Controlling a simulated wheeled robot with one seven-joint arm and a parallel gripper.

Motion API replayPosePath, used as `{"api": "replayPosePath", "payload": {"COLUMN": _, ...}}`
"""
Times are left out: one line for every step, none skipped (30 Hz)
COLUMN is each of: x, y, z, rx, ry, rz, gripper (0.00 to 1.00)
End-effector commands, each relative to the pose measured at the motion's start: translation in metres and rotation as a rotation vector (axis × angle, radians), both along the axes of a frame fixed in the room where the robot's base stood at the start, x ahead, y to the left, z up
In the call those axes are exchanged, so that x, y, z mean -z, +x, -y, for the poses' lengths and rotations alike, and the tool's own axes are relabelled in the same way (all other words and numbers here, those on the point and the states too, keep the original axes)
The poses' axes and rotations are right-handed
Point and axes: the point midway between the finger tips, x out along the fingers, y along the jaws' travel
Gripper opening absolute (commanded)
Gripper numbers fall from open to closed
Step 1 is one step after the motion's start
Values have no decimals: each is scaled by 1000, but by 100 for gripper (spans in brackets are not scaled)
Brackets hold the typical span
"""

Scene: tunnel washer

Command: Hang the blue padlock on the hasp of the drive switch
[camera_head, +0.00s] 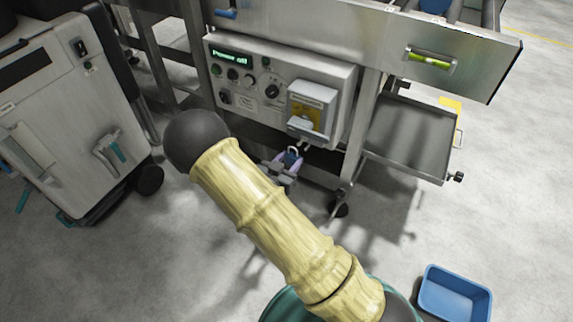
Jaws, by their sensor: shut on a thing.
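The blue padlock (292,156) is small in the picture, just below the control box. My gripper (286,166) is shut on it, and the fingers and my arm partly hide it. The drive switch (311,106) is a grey unit with a yellow plate at the right end of the control box front. Its lower edge, with a pale hasp-like part (302,143), is just above the padlock. I cannot tell whether the padlock's shackle touches or passes through the hasp.
The control box (240,90) has a green display, knobs and buttons. A grey tray (410,135) juts out at right, beside a frame leg on a caster. A white cabinet (60,110) stands at left. A blue bin (455,295) sits on the floor at lower right.

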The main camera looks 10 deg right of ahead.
Motion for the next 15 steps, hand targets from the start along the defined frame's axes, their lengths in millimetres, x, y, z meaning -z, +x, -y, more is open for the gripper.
{"api": "replayPosePath", "payload": {"x": 0, "y": 2, "z": 2, "rx": 1, "ry": 0, "rz": 1, "gripper": 15}}
{"api": "replayPosePath", "payload": {"x": 0, "y": 3, "z": 2, "rx": 1, "ry": 0, "rz": 1, "gripper": 15}}
{"api": "replayPosePath", "payload": {"x": 0, "y": 5, "z": 3, "rx": 1, "ry": 0, "rz": 1, "gripper": 15}}
{"api": "replayPosePath", "payload": {"x": 0, "y": 6, "z": 4, "rx": 1, "ry": 0, "rz": 1, "gripper": 15}}
{"api": "replayPosePath", "payload": {"x": 0, "y": 7, "z": 5, "rx": 1, "ry": 0, "rz": 1, "gripper": 15}}
{"api": "replayPosePath", "payload": {"x": 0, "y": 9, "z": 6, "rx": 1, "ry": 0, "rz": 1, "gripper": 15}}
{"api": "replayPosePath", "payload": {"x": 0, "y": 10, "z": 7, "rx": 1, "ry": 0, "rz": 1, "gripper": 15}}
{"api": "replayPosePath", "payload": {"x": 0, "y": 11, "z": 8, "rx": 1, "ry": 0, "rz": 1, "gripper": 15}}
{"api": "replayPosePath", "payload": {"x": 0, "y": 13, "z": 10, "rx": 1, "ry": -1, "rz": 1, "gripper": 15}}
{"api": "replayPosePath", "payload": {"x": 0, "y": 14, "z": 11, "rx": 1, "ry": -1, "rz": 1, "gripper": 15}}
{"api": "replayPosePath", "payload": {"x": 0, "y": 15, "z": 11, "rx": 2, "ry": 0, "rz": 1, "gripper": 15}}
{"api": "replayPosePath", "payload": {"x": 0, "y": 17, "z": 13, "rx": 2, "ry": 0, "rz": 1, "gripper": 15}}
{"api": "replayPosePath", "payload": {"x": 0, "y": 18, "z": 13, "rx": 2, "ry": 0, "rz": 1, "gripper": 15}}
{"api": "replayPosePath", "payload": {"x": 0, "y": 19, "z": 14, "rx": 1, "ry": -1, "rz": 1, "gripper": 15}}
{"api": "replayPosePath", "payload": {"x": 0, "y": 20, "z": 15, "rx": 1, "ry": -1, "rz": 1, "gripper": 15}}
